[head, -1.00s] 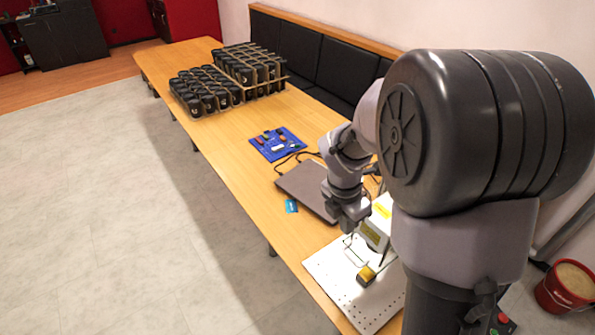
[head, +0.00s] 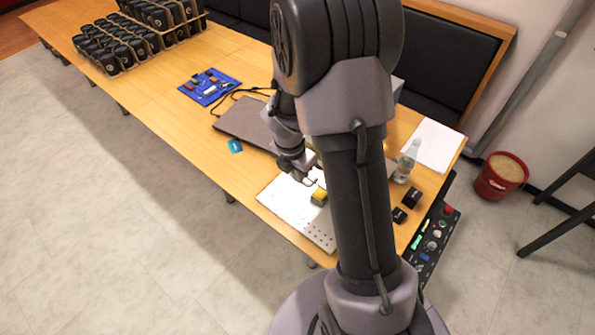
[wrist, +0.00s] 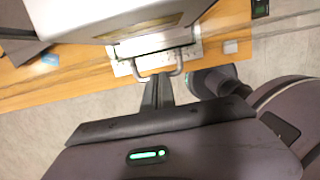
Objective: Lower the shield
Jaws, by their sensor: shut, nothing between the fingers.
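The laser marker's perforated white base plate (head: 290,212) lies on the table in the head view, with a small yellow and black block (head: 319,196) on it. My arm hides most of the machine there. In the wrist view a large pale housing (wrist: 105,14) fills the top; I cannot tell whether it is the shield. A U-shaped metal handle (wrist: 180,67) shows below it. My gripper (wrist: 158,80) is shut and empty, its tips beside the middle of the handle; contact is unclear. In the head view my gripper (head: 297,174) is above the plate's far end.
A bottle (head: 406,163), small black boxes (head: 411,197) and white paper (head: 434,145) are at the table's right. A red bucket (head: 500,177) stands on the floor.

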